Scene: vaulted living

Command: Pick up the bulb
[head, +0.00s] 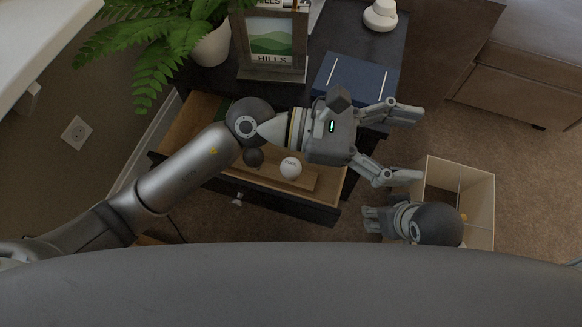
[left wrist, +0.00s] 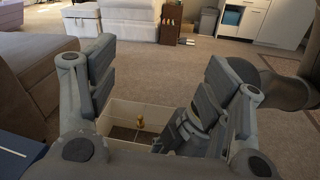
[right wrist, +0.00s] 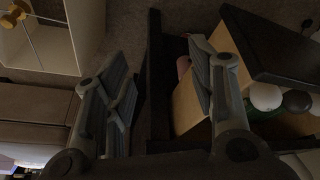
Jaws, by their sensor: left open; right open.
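A white round object with faint print (head: 290,168), possibly the bulb, lies in the open drawer (head: 196,117). It also shows in the right wrist view (right wrist: 265,97), beside a dark ball (right wrist: 297,101). My left arm crosses above the drawer. My left gripper (head: 421,145) is open and empty, past the drawer's right side, near the cream box; its fingers show in the left wrist view (left wrist: 160,72). My right gripper (head: 371,219) is open, low between the drawer and box. In the right wrist view its fingers (right wrist: 160,60) are on either side of a dark drawer edge.
The cream open box (head: 476,178) stands on the carpet; a gold-headed item (left wrist: 139,122) is inside. Carpet beyond the box is clear.

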